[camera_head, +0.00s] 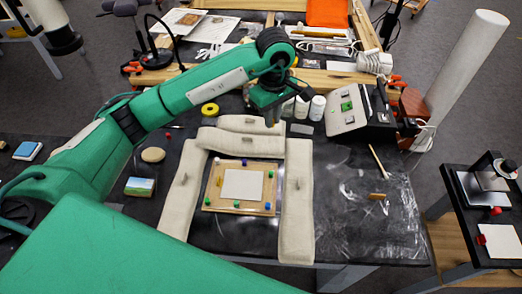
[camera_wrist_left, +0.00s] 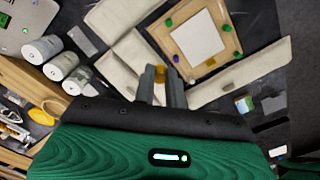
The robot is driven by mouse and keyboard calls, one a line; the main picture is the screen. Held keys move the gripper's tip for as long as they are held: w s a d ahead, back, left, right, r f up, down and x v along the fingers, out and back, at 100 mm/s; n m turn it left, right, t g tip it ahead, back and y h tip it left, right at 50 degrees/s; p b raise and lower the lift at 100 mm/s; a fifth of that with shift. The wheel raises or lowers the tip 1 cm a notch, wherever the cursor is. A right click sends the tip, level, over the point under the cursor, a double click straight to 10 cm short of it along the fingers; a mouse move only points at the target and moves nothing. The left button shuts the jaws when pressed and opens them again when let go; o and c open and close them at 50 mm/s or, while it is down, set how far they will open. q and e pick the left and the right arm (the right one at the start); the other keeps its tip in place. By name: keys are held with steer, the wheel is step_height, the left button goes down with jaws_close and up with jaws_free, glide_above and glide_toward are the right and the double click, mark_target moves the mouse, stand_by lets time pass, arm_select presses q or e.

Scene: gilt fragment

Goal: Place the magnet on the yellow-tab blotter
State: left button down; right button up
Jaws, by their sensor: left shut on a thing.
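My left gripper (camera_head: 271,120) hangs over the table just beyond the framed board. In the left wrist view, its fingers (camera_wrist_left: 161,80) are shut on a small gold-coloured piece (camera_wrist_left: 160,72), which looks like the magnet; its shape is mostly hidden. A white sheet (camera_head: 242,185) lies on the wooden board (camera_head: 211,197), with small coloured pieces around it. A yellowish tab (camera_wrist_left: 211,62) shows at the board in the left wrist view. I cannot tell for sure which sheet is the yellow-tab blotter. My right gripper is not in view.
White bottles (camera_head: 317,108), a yellow ring (camera_head: 209,109) and a grey device (camera_head: 346,109) stand behind. A white sheet with a red tab (camera_head: 502,241) lies on the right side table. Clear film covers the dark table's right part.

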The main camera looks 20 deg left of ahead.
arm_select(q)
steer(key=s+a+m+b, duration=0.4)
steer(key=s+a+b, duration=0.2)
steer(key=s, duration=0.2)
steer(key=p, duration=0.2)
glide_above(243, 185)
step_height(243, 185, down, 16)
steer(key=shift+r, duration=0.2)
step_height(243, 185, down, 4)
steer(key=shift+r+p, duration=0.2)
steer(key=shift+p, duration=0.3)
steer(key=shift+a+f, duration=0.1)
steer(key=shift+f, duration=0.05)
steer(key=shift+w+f+b, duration=0.1)
steer(key=shift+f+b, duration=0.1)
steer(key=shift+b, duration=0.15)
steer(key=c, duration=1.4)
jaws_free()
steer(key=shift+r, duration=0.1)
steer(key=shift+c, duration=0.2)
